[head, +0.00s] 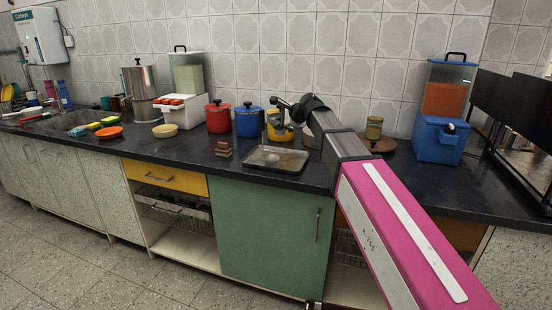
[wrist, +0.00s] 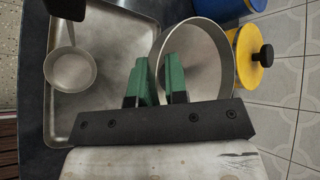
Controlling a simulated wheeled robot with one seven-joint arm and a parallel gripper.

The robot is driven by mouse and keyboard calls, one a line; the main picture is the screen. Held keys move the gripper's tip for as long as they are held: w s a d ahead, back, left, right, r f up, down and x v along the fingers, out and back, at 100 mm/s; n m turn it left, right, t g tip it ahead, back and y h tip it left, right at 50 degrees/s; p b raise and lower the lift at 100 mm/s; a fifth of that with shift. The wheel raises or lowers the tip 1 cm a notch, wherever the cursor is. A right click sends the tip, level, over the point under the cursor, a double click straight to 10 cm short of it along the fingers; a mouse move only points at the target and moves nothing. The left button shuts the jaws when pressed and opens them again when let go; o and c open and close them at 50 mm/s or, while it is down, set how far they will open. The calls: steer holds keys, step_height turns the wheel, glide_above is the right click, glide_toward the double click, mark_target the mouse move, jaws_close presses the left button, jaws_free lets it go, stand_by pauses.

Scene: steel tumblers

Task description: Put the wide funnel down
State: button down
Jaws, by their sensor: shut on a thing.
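The wide funnel (wrist: 208,52) looks like a broad grey metal round with a thin rim in the wrist view. My gripper (wrist: 158,78) has its two green fingers on either side of the funnel's left wall, shut on it. The funnel is beside the right edge of the metal tray (wrist: 112,30); I cannot tell its exact height. The underside and spout of the funnel are hidden. In the head view my gripper (head: 284,110) is over the counter behind the tray (head: 256,163), in front of the yellow pot (head: 272,124), and the funnel is hard to make out.
A small round metal utensil (wrist: 70,70) lies on the tray. A blue pot (head: 248,122) and red pot (head: 218,117) stand left of the yellow pot.

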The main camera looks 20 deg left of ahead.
steer(key=shift+s+a, duration=0.25)
steer(key=shift+d+f, duration=0.1)
steer(key=shift+h, duration=0.3)
step_height(320, 180, down, 10)
steer(key=shift+r, duration=0.15)
steer(key=c, duration=1.1)
jaws_free()
steer(key=shift+c, duration=0.2)
steer(key=shift+r, duration=0.1)
steer(key=v, duration=1.2)
